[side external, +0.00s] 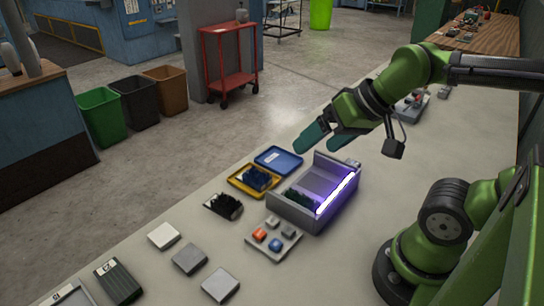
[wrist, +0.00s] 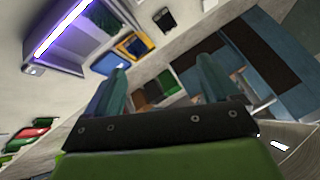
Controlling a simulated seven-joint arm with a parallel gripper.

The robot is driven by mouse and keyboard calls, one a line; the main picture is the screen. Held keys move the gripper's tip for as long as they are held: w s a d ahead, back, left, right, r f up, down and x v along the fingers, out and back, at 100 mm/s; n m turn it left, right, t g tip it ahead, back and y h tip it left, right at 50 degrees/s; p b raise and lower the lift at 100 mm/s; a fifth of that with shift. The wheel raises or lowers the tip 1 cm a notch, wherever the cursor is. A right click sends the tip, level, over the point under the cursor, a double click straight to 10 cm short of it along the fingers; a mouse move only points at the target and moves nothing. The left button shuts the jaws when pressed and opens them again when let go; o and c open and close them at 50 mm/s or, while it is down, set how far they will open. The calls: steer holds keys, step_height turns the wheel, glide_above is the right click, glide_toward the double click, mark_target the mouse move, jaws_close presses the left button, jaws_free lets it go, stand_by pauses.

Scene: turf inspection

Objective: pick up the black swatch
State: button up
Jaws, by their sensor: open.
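The black swatch (side external: 223,205) lies on the pale bench, left of and in front of the yellow tray, with a bristly dark top. In the wrist view the black swatch (wrist: 165,20) shows near the top edge, beyond the fingers. My gripper (side external: 309,151) hangs above the bench behind the lit grey box, well apart from the swatch. Its two teal fingers are spread and empty in the wrist view (wrist: 162,68).
A yellow tray (side external: 234,180) holds a dark blue swatch, with a blue tray (side external: 278,160) behind it. The grey box (side external: 300,214) has a glowing violet strip and dark green turf inside.

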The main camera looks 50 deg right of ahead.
steer(key=shift+f, duration=0.1)
steer(key=n+g+h, duration=0.2)
steer(key=n+g, duration=0.3)
steer(key=g, duration=0.2)
glide_above(225, 202)
step_height(225, 202, down, 7)
steer(key=f, duration=1)
steer(key=shift+s+d+f, duration=0.2)
steer(key=shift+s+f, duration=0.05)
steer(key=shift+w+a+f, duration=0.1)
steer(key=shift+w+f, duration=0.05)
steer(key=shift+f, duration=1.35)
steer(key=shift+w+a+f, duration=0.1)
steer(key=shift+f, duration=1.35)
steer(key=shift+c, duration=0.3)
